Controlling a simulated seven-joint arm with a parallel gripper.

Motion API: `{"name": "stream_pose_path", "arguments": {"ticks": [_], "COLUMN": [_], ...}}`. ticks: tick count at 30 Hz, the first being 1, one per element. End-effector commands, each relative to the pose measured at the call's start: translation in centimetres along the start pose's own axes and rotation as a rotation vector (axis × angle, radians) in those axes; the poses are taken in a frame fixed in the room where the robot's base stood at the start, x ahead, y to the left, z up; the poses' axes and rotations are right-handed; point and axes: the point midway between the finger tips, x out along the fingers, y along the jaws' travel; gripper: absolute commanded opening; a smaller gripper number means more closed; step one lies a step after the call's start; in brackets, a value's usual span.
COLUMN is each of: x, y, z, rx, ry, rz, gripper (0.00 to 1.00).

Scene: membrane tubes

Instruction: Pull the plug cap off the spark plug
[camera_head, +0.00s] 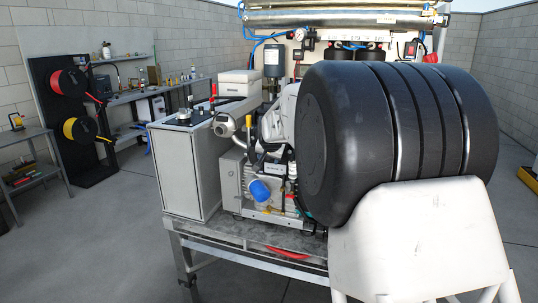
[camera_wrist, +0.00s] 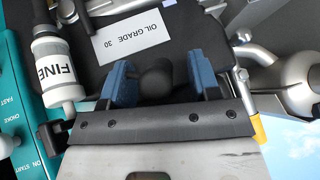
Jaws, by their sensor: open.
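In the wrist view my gripper (camera_wrist: 162,68) is open, with one blue-padded finger on each side of a black rounded piece (camera_wrist: 158,77) that looks like the plug cap. The piece lies between the pads, with a gap visible at least on its right; contact on the left I cannot tell. The spark plug itself is hidden. In the head view my gripper and the cap are hidden, apparently behind the large black arm part at the right.
Close by in the wrist view are an "OIL GRADE 30" label (camera_wrist: 134,36), a white "FINE" cylinder (camera_wrist: 57,72), a teal control panel (camera_wrist: 14,110) and a silver pipe (camera_wrist: 290,75). In the head view the machine stands on a metal bench (camera_head: 245,236), with a grey cabinet (camera_head: 180,172) on its left.

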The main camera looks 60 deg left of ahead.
Motion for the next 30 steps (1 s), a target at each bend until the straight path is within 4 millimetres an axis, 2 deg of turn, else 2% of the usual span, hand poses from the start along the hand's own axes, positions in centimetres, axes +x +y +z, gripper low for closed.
{"name": "stream_pose_path", "arguments": {"ticks": [13, 23, 24, 28, 30], "x": [0.34, 0.33, 0.33, 0.33, 0.32], "y": [-0.01, -0.03, -0.04, -0.06, -0.06], "z": [-0.02, -0.03, -0.02, -0.03, -0.03], "rx": [0.000, 0.000, 0.000, 0.000, 0.000], "ry": [0.001, 0.001, 0.001, 0.001, 0.001], "rz": [0.000, 0.000, 0.000, -0.001, -0.001], "gripper": [0.55, 0.04, 0.23, 0.03, 0.00]}}
